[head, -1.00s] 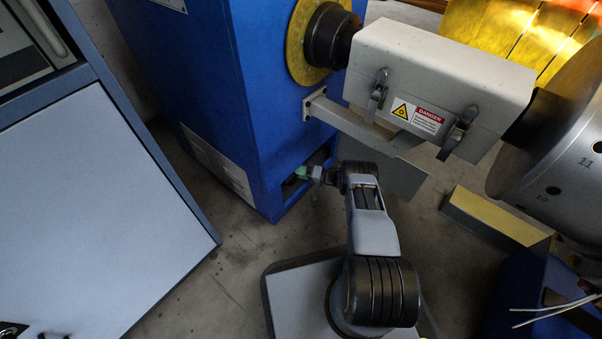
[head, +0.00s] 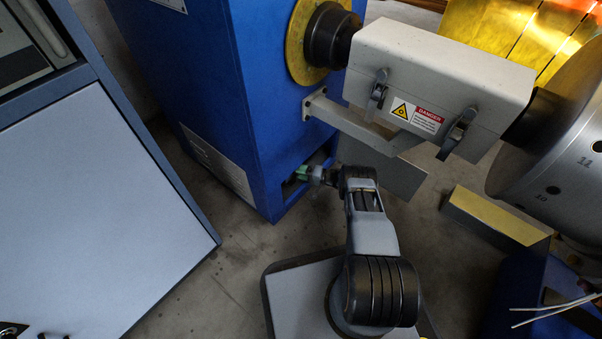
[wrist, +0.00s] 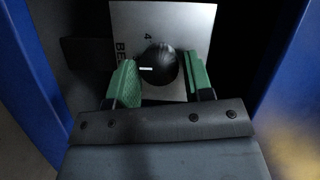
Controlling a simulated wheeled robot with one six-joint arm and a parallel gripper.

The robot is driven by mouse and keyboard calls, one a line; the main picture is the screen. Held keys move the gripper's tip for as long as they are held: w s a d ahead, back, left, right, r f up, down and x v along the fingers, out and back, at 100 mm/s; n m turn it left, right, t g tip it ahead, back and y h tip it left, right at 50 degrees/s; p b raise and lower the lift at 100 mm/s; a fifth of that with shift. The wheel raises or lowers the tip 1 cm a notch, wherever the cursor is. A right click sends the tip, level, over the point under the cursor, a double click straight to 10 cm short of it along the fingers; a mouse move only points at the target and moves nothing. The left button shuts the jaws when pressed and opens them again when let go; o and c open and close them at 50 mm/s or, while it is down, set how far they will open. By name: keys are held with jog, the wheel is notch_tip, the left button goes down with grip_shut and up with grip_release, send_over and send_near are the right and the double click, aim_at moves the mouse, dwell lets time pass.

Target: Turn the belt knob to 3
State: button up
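The belt knob (wrist: 163,68) is round and black, on a pale metal plate (wrist: 190,20) inside a dark recess in the wrist view. A short white mark on the knob points left in that view. My gripper (wrist: 160,78) has green fingers, one on each side of the knob. They look spread slightly wider than the knob; contact is not clear. In the head view my gripper (head: 302,174) reaches into the low opening of the blue cabinet, and the knob is hidden.
The blue cabinet's (head: 190,70) walls flank the opening closely. Above my arm are a bracket (head: 350,125) and a beige box (head: 440,80) with a danger label. A large numbered rotor (head: 560,150) stands at right, a grey cabinet (head: 90,200) at left.

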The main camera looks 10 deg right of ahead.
jog(key=o, duration=0.3)
jog(key=p+v, duration=0.2)
jog(key=v, duration=1.2)
jog(key=shift+a, duration=0.1)
